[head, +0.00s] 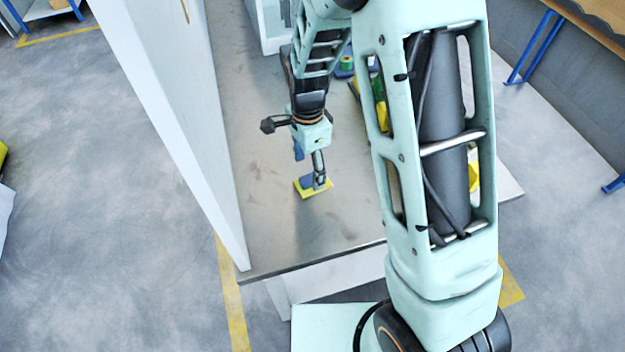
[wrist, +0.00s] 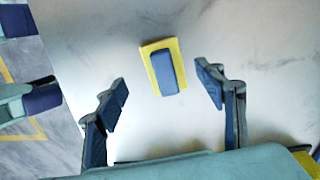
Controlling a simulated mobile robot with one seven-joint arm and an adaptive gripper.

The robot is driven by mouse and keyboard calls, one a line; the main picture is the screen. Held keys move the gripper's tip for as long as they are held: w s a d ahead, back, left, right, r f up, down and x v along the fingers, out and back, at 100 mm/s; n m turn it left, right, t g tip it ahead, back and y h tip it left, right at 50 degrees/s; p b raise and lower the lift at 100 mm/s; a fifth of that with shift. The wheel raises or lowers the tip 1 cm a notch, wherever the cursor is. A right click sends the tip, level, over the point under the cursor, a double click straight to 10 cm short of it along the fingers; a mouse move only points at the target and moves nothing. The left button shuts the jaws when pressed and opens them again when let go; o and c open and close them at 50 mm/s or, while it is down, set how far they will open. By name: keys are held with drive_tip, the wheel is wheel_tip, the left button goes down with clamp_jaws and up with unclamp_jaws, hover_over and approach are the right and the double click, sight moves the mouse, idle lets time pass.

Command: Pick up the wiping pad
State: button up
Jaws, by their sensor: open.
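The wiping pad (wrist: 149,58) is a flat yellow piece with a blue block on top. It lies on the metal table and shows between and beyond my fingers in the wrist view. In the head view the pad (head: 313,192) lies on the table below my gripper, partly covered by it. My gripper (wrist: 165,84) is open, its two blue-padded fingers spread wide to either side of the pad with nothing between them. In the head view my gripper (head: 319,182) points down over the pad. Whether its fingertips touch the table is unclear.
The metal table (head: 290,235) is bare around the pad. A tall white panel (head: 180,110) stands along its left side. Green and yellow items (head: 380,105) sit farther back, partly hidden behind my arm. A white block (head: 270,25) stands at the back.

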sight(310, 177)
drive_tip(key=shift+w+d+f, duration=0.1)
drive_tip(key=shift+w+f, duration=0.1)
drive_tip(key=shift+f, duration=1.15)
drive_tip(key=shift+w+d+f, duration=0.1)
drive_tip(key=shift+w+f, duration=0.05)
drive_tip(key=shift+f, duration=1.2)
drive_tip(key=c, duration=1.3)
drive_tip(key=shift+o, duration=0.2)
drive_tip(key=shift+r, duration=0.1)
drive_tip(key=shift+r, duration=0.5)
drive_tip(key=w+d+r, duration=0.2)
drive_tip(key=w+r, duration=0.9)
drive_tip(key=w, duration=0.2)
drive_tip(key=shift+w+d+r+b, duration=0.2)
drive_tip(key=shift+w+r+b, duration=0.1)
drive_tip(key=shift+w+r, duration=0.1)
